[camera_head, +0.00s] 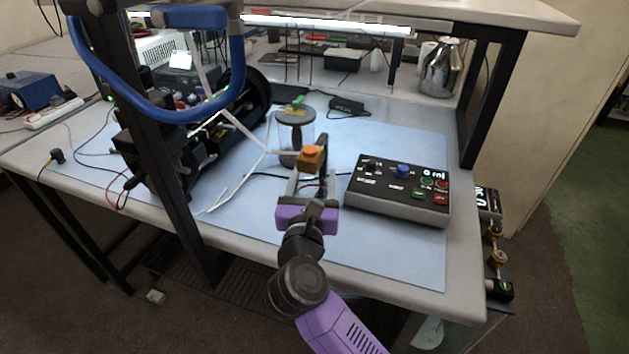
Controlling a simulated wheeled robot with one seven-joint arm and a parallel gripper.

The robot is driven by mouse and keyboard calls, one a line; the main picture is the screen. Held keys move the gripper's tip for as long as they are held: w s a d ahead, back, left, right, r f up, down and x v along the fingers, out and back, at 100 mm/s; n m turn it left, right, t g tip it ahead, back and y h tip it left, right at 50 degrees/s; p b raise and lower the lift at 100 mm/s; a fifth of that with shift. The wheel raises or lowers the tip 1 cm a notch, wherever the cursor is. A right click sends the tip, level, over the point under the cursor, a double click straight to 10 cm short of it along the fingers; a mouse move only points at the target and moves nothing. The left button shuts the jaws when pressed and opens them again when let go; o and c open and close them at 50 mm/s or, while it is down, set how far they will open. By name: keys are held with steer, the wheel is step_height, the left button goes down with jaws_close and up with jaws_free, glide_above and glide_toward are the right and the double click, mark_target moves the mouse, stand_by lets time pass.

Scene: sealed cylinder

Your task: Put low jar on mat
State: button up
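A clear cylinder with a flat grey lid (296,117) stands upright on the light blue mat (402,140); I cannot tell for sure that it is the low jar. My gripper (311,160) is over the mat, in front of the cylinder, and overlaps its lower right side in the picture. A small amber block with an orange top (311,153) shows between or just beyond my fingers. I cannot tell whether they grip it or whether it touches the mat. My gripper hides part of the cylinder's surroundings.
A black control box with knobs and buttons (385,188) sits right of my gripper. Dark equipment with a large black cylinder (252,97) and white strips (232,185) stand at left. A steel flask (440,68) is at the back right. The mat's front right is clear.

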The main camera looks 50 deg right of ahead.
mark_target(314, 190)
steer(key=shift+x, duration=1.25)
steer(key=shift+f, duration=1.75)
steer(key=shift+f, duration=0.2)
steer(key=o, duration=1.5)
steer(key=shift+o, duration=0.2)
steer(key=shift+r, duration=0.15)
